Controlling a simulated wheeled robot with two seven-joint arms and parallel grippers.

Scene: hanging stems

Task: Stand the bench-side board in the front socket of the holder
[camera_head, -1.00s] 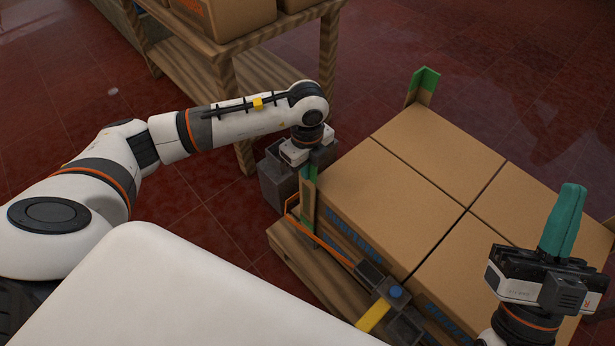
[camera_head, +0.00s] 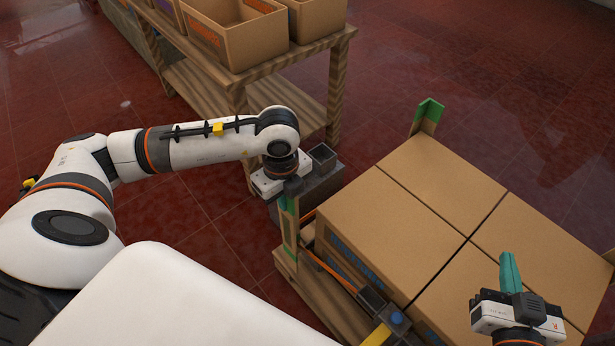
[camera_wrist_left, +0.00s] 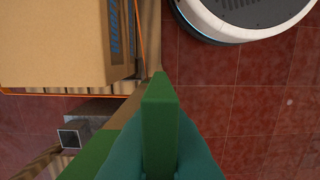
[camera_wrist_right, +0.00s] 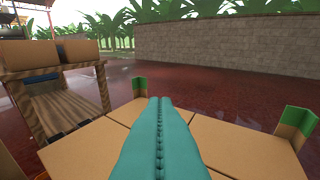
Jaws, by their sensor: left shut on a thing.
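The bench-side board (camera_head: 289,228), pale with a green top, stands roughly upright just off the near-left corner of the stacked boxes. My left gripper (camera_head: 287,191) is shut on its green upper end; the left wrist view shows the teal fingers around the green part (camera_wrist_left: 160,115). The board's lower end is partly hidden. The grey holder (camera_head: 318,186) stands on the floor behind the left gripper, with a square opening on top; the left wrist view also shows an open square socket (camera_wrist_left: 70,138). My right gripper (camera_head: 509,270) points up, teal fingers together, empty, over the near-right boxes.
Cartons (camera_head: 420,225) fill the wooden pallet (camera_head: 330,295). An orange strap (camera_head: 333,270) runs along its left side to a grey buckle piece with a blue knob (camera_head: 397,318). Another green-topped board (camera_head: 428,115) stands at the far corner. A wooden bench (camera_head: 215,85) holds open boxes.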

